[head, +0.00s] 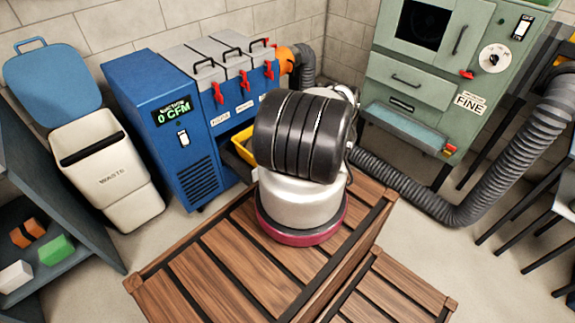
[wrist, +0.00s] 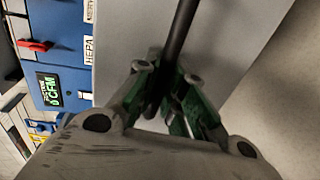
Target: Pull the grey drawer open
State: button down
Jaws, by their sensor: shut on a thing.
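In the wrist view a plain grey front (wrist: 125,40), which I take as the grey drawer, lies below the label strip of the blue machine. A dark bar handle (wrist: 181,35) runs across it. My gripper (wrist: 168,92) is shut on this bar, with its green-sided fingers on either side of it. In the head view my own arm hides the gripper, the handle and the grey front. I cannot tell how far the drawer stands out. The blue machine (head: 165,130) shows a lit "0 CFM" display.
A yellow-edged bin (head: 243,147) shows in the blue machine's lower opening. A white waste bin (head: 108,170) stands left. A green cabinet (head: 400,70) and a thick grey hose (head: 440,205) stand right. A slatted wooden platform (head: 225,262) lies in front, with bare floor beside it.

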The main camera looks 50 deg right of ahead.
jog(key=shift+s, duration=0.5)
jog(key=c, duration=1.5)
grip_release()
jog(key=v, duration=1.2)
